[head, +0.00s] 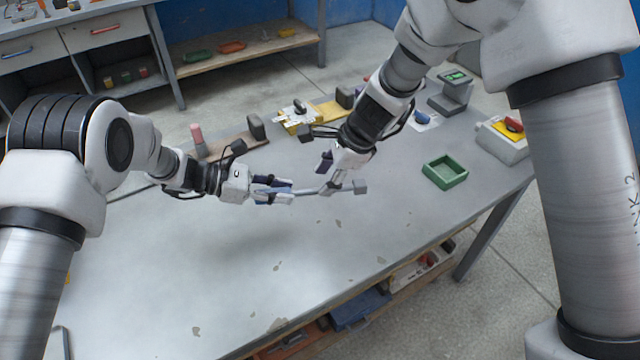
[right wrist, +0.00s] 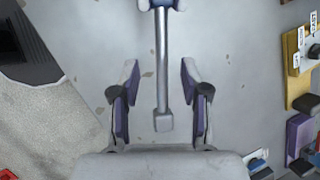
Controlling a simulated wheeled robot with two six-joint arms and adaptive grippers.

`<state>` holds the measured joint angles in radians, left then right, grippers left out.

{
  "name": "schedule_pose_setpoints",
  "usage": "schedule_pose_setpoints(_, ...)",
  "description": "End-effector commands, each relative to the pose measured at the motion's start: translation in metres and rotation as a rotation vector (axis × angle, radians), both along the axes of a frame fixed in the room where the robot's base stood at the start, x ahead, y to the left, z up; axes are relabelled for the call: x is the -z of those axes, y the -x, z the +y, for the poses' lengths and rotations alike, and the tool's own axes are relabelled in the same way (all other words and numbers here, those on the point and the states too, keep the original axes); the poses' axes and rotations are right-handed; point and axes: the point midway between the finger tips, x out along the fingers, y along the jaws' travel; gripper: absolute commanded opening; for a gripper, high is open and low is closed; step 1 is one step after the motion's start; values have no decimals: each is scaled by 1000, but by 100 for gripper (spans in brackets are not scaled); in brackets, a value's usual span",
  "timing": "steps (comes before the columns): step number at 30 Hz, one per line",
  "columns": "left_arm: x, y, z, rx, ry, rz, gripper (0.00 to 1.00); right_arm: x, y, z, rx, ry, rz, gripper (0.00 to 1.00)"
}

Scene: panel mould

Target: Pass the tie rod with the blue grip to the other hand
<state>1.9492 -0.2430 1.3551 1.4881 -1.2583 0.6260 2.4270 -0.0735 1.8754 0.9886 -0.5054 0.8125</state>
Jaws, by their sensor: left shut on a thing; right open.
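The tie rod (head: 308,192) is a thin grey bar with a square grey block at its free end, held roughly level above the table. My left gripper (head: 275,190) is shut on its blue grip end. In the right wrist view the rod (right wrist: 162,65) runs down between the open fingers of my right gripper (right wrist: 161,100), with the block near the palm and a gap on both sides. In the head view my right gripper (head: 338,172) is over the rod near its block end. The blue grip is mostly hidden by my left fingers.
The grey table (head: 330,250) is clear in front. A green tray (head: 445,171) stands at right, beside a box with a red and yellow switch (head: 511,128). Wooden and yellow holders (head: 300,118) with blocks line the back. A grey device with a green screen (head: 452,90) stands at back right.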

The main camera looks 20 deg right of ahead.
Motion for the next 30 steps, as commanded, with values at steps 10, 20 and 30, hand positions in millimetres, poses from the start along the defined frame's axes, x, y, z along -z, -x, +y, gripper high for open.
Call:
schedule_pose_setpoints(10, -1, 0, 0, 0, 1, 0, 0, 40, -9, 16, -2, 1, -1, 46)
schedule_pose_setpoints(20, 0, 0, 0, 0, 1, 0, 0, 41, -9, 16, -2, 1, -1, 7)
schedule_pose_setpoints(30, -1, 0, 0, -1, 0, -1, 58, 41, -9, 16, -3, 2, 0, 0)
